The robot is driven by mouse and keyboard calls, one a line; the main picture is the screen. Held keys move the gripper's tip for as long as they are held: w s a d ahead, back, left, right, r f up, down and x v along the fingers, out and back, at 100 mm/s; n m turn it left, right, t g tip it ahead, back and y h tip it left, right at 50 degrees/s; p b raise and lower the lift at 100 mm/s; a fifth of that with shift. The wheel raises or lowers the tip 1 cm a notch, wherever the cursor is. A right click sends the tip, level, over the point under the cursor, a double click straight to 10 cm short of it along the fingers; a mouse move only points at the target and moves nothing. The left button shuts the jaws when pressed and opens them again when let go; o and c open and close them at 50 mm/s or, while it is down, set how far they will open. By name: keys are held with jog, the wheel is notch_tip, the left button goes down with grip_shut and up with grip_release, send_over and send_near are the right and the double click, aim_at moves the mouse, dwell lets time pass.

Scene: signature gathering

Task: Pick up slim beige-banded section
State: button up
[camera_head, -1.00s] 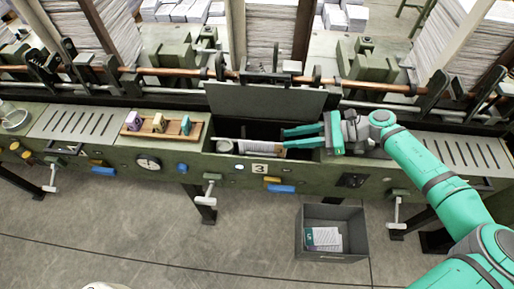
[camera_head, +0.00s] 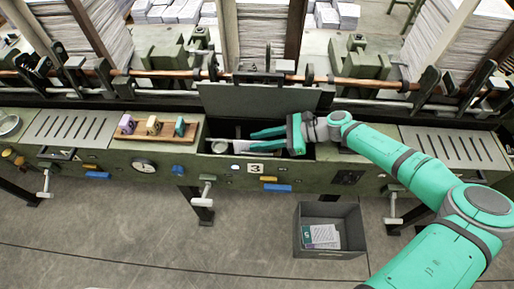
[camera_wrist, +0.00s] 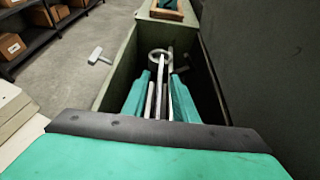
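My gripper (camera_head: 251,142) reaches into the open bin (camera_head: 226,156) in the green machine bench, its two teal fingers apart. In the wrist view, several thin pale sections (camera_wrist: 163,92) stand on edge in the bin, between and just ahead of the fingers (camera_wrist: 162,75). Contact with the fingers cannot be told. A pale strip of a section (camera_head: 241,146) shows beside the lower finger in the head view. I cannot make out a beige band now, so I cannot tell which section is the slim one. A round pale ring (camera_wrist: 160,54) lies at the bin's far end.
The bin's raised lid (camera_head: 262,99) stands behind it. A wooden tray (camera_head: 140,134) with several coloured blocks sits to the left on the bench. A grey crate (camera_head: 330,249) with papers (camera_head: 321,236) stands on the floor in front. The floor around it is clear.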

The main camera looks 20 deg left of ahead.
jog(key=shift+s+a+f, duration=0.1)
jog(key=shift+a, duration=0.15)
grip_shut()
